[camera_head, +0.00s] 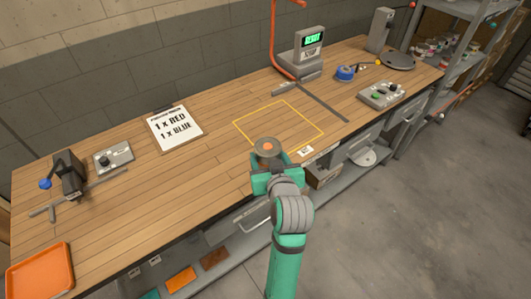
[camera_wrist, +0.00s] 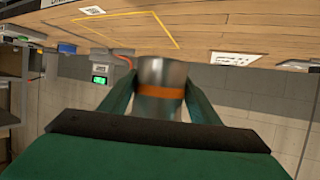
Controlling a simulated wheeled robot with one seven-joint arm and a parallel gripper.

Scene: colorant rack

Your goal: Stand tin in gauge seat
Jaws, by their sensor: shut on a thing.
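My gripper (camera_head: 272,165) is shut on a grey metal tin (camera_head: 267,146) with an orange spot on its lid. The tin is near the table's front edge, just in front of the yellow outlined square (camera_head: 248,136). In the wrist view the tin (camera_wrist: 160,74) sits between the two green fingers and shows an orange band. That view is upside down, with the table along the top. A grey device with a green lit screen (camera_head: 313,40) stands at the back of the table; it also shows in the wrist view (camera_wrist: 100,75). I cannot tell which part is the gauge seat.
The wooden table (camera_head: 215,165) has much bare top. A printed card (camera_head: 175,127), a clamp device (camera_head: 70,177) and an orange tray (camera_head: 40,270) are to the left. A button box (camera_head: 381,95) and blue tape roll (camera_head: 345,72) are to the right.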

